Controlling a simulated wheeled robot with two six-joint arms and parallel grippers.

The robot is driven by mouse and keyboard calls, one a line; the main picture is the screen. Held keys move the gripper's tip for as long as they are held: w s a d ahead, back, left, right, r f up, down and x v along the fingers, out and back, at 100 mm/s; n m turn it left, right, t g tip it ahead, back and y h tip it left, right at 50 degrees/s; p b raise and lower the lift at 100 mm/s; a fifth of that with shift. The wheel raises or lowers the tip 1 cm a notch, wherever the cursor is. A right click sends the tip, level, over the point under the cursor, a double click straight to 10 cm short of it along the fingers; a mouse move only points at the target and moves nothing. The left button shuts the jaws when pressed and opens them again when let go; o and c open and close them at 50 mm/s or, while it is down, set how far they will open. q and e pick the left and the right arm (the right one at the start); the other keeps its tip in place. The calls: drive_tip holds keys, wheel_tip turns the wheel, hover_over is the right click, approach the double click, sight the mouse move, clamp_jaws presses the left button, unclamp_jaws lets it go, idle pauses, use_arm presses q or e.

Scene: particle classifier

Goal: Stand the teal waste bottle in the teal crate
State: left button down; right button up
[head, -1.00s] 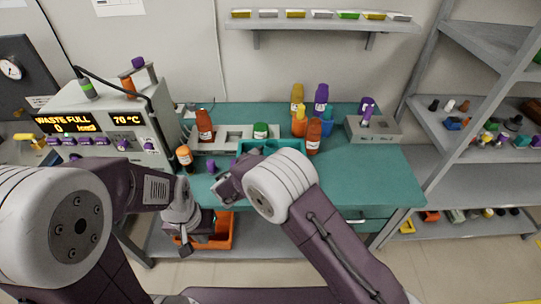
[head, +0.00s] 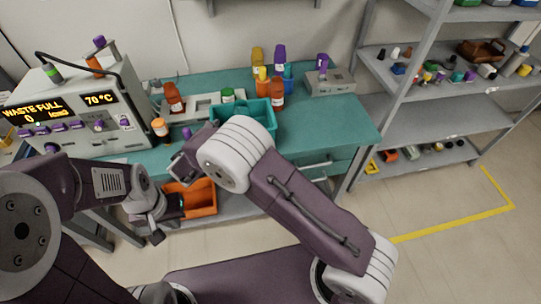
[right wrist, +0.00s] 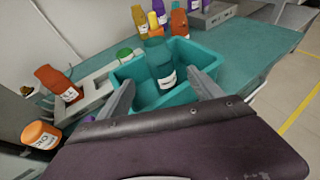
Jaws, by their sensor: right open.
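The teal waste bottle (right wrist: 159,64) with a white label stands inside the teal crate (right wrist: 205,57) in the right wrist view. The crate (head: 268,121) also shows on the bench in the head view, where the bottle cannot be made out behind my right arm. My right gripper (right wrist: 163,93) is open, its two fingers spread on the near side of the bottle and apart from it. My left gripper (head: 157,228) hangs low at the bench front, beside an orange bin; its jaws are too small and dark to judge.
Several bottles (head: 277,93) stand behind the crate. A red-brown bottle (head: 174,97), an orange bottle (head: 161,129) and a green-capped container (head: 227,95) are to its left. The orange bin (head: 200,199) is below the bench. The bench right of the crate is clear.

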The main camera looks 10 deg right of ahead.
drive_tip(key=s+d+f+m+g, duration=0.3)
drive_tip(key=s+d+m+g, duration=0.5)
drive_tip(key=s+d+m, duration=0.5)
drive_tip(key=s+d+m+g+y, duration=0.1)
drive_tip(key=s+d+m+y, duration=0.1)
drive_tip(key=s+m, duration=0.5)
drive_tip(key=s+d+m+g+y, duration=0.1)
drive_tip(key=s+d+m+y, duration=0.1)
drive_tip(key=s+m+y, duration=0.2)
drive_tip(key=s+m, duration=0.3)
drive_tip(key=m, duration=0.3)
drive_tip(key=shift+d+m+g+y, duration=0.3)
drive_tip(key=shift+y, duration=0.1)
